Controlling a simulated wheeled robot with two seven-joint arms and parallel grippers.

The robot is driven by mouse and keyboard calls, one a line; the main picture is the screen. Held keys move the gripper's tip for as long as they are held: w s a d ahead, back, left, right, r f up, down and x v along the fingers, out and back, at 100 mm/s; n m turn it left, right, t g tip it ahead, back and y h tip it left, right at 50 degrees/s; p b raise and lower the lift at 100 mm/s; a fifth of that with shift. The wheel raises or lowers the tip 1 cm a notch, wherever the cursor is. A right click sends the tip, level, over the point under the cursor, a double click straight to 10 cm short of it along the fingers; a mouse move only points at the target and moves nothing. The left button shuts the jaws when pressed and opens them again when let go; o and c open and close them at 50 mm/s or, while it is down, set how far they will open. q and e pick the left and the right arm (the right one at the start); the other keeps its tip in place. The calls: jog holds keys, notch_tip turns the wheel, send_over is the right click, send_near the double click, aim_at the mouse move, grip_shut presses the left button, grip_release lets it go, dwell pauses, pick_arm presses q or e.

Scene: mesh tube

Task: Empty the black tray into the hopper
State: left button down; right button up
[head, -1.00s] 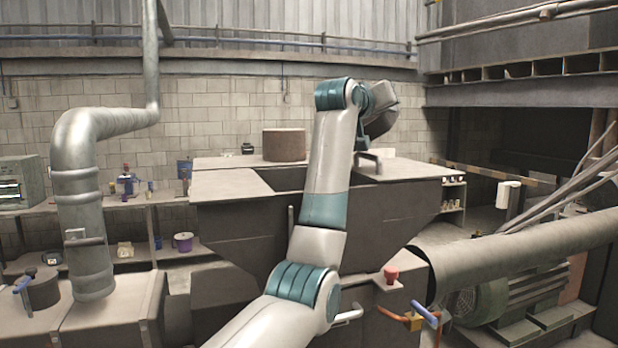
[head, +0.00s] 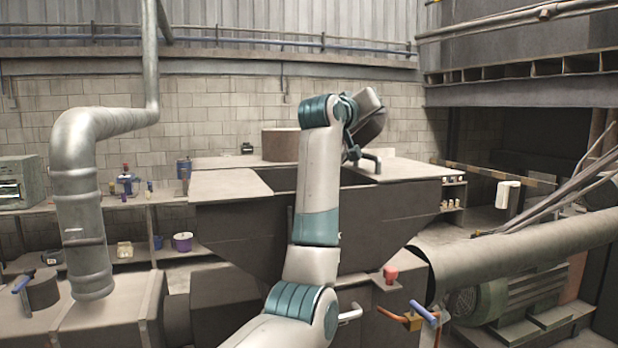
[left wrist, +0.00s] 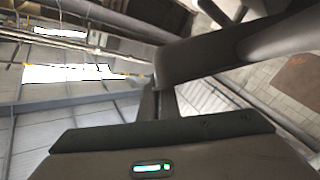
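The hopper (head: 240,228) is a large dark bin with sloping walls in the middle of the head view. Its open mouth (head: 276,180) shows between pale top plates, left of my arm. My left arm rises in front of it. My left gripper (head: 352,150) is above the hopper's top, right of the visible opening, and partly hidden by the wrist. A dark curved shape (head: 372,122) hangs beside it; I cannot tell whether this is the black tray or part of the gripper. The fingers cannot be made out in either view. My right gripper is not in view.
A round drum (head: 280,144) stands on the hopper's back edge. A bar handle (head: 371,160) stands up from the right top plate (head: 415,168). A thick grey duct (head: 82,215) is at left, a large pipe (head: 520,250) at right. A red button (head: 390,274) is in front.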

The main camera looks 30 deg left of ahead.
pick_arm(q)
jog(key=shift+s+a+r, duration=0.2)
jog(key=shift+a+r, duration=0.05)
jog(key=shift+r, duration=0.15)
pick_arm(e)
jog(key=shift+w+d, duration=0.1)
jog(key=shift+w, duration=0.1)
pick_arm(q)
jog(key=shift+w+d+f, duration=0.15)
jog(key=shift+w, duration=0.05)
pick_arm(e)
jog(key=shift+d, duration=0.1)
pick_arm(q)
jog(key=shift+s+d+f, duration=0.1)
jog(key=shift+f, duration=0.05)
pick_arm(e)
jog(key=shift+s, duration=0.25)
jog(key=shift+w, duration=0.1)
pick_arm(q)
jog(key=shift+s, duration=0.1)
jog(key=shift+a+r, duration=0.25)
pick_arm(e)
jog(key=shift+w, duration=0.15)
pick_arm(q)
jog(key=shift+a+r+n, duration=0.15)
jog(key=shift+n, duration=0.15)
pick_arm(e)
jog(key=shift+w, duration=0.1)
